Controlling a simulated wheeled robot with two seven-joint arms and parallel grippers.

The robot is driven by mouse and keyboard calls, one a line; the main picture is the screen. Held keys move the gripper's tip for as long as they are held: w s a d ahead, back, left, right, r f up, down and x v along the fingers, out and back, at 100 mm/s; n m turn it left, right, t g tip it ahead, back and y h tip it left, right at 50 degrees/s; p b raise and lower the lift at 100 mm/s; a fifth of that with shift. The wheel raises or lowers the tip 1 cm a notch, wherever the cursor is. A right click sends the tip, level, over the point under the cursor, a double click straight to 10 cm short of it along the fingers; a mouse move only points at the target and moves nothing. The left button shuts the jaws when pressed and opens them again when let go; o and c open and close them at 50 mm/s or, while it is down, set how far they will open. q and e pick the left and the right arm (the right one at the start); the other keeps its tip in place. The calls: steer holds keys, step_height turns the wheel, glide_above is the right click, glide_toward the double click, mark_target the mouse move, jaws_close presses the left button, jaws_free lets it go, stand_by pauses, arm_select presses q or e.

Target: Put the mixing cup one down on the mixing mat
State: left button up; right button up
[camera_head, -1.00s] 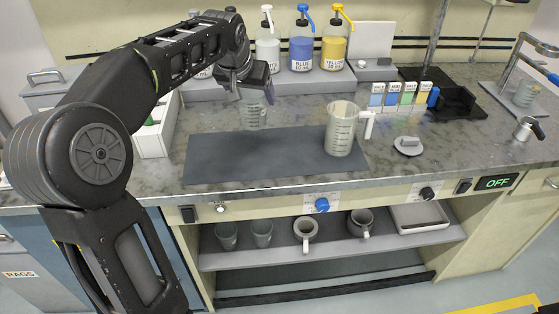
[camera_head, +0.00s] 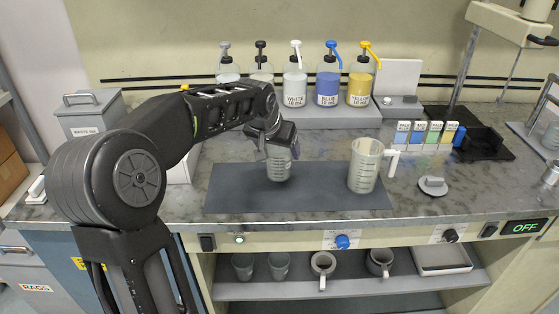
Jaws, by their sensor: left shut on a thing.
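The mixing cup (camera_head: 279,170) is a clear, grey-tinted cup with measuring marks, upright below my left gripper (camera_head: 278,148). My left gripper is shut on its upper part and hides some of the rim. The cup appears over the left-middle part of the dark mixing mat (camera_head: 235,195). I cannot tell for sure whether its base touches the mat. My right gripper is not in view.
A larger clear measuring jug (camera_head: 364,168) with a white handle stands on the mat's right part. A grey lidded object (camera_head: 432,186) lies to its right. Pump bottles (camera_head: 327,85) stand on a raised shelf behind. The mat's front left is clear.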

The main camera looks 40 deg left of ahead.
arm_select(q)
steer(key=shift+f, duration=1.85)
steer(key=shift+f, duration=0.1)
steer(key=shift+f, duration=0.15)
steer(key=o, duration=2.1)
steer(key=shift+s+r, duration=0.1)
steer(key=shift+r, duration=0.3)
steer(key=b+v, duration=0.1)
steer(key=v, duration=1)
steer(key=shift+s+r, duration=0.2)
steer(key=shift+r, duration=0.1)
